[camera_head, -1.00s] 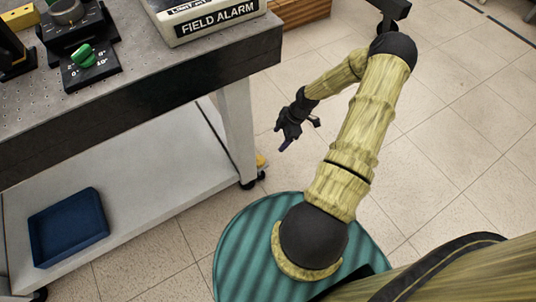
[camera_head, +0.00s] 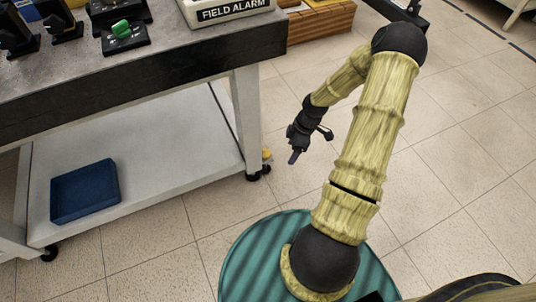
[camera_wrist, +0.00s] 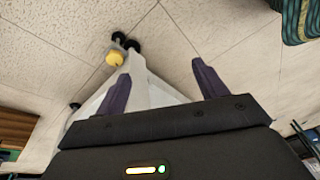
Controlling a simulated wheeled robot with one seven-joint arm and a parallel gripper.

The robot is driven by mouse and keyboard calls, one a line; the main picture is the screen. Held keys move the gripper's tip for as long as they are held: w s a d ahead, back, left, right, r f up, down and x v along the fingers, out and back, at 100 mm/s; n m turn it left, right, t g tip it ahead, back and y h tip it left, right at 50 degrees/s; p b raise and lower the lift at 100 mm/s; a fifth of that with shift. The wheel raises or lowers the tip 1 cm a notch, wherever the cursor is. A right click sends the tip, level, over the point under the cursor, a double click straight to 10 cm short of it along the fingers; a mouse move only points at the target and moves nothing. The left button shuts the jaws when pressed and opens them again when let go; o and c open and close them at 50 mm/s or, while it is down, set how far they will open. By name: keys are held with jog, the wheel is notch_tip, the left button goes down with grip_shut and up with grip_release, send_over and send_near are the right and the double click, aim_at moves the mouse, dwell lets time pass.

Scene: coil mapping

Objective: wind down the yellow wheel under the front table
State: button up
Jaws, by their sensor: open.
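The front table (camera_head: 120,83) stands at the left on white legs with black casters. A small yellow wheel (camera_head: 266,154) shows beside the caster at its right front leg. In the wrist view the yellow wheel (camera_wrist: 115,59) is near two black casters, beyond the left finger. My gripper (camera_head: 293,157) points down, to the right of that leg and apart from the wheel. It also shows in the wrist view (camera_wrist: 160,85), with its two purple fingers spread and nothing between them.
A blue tray (camera_head: 85,191) sits on the table's white lower shelf (camera_head: 150,168). A field alarm box (camera_head: 225,11) and a green knob (camera_head: 121,29) are on top. A wooden crate (camera_head: 321,20) stands behind.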

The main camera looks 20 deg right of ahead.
jog(key=s+a+r+m+h+p, duration=0.1)
jog(key=s+a+r+m, duration=0.2)
jog(key=r, duration=0.6)
jog(key=s+a+r+m+t+h+p, duration=0.1)
jog(key=s+a+r+m+p, duration=0.1)
jog(key=s+a+r+m, duration=0.2)
jog(key=s+a+r+m+t+h+p, duration=0.1)
jog(key=s+a+r+m, duration=0.3)
jog(key=r, duration=1.2)
jog(key=a+m+p, duration=0.1)
jog(key=a, duration=0.3)
jog(key=shift+a+m, duration=0.2)
jog(key=shift+m, duration=0.1)
jog(key=shift+c, duration=0.3)
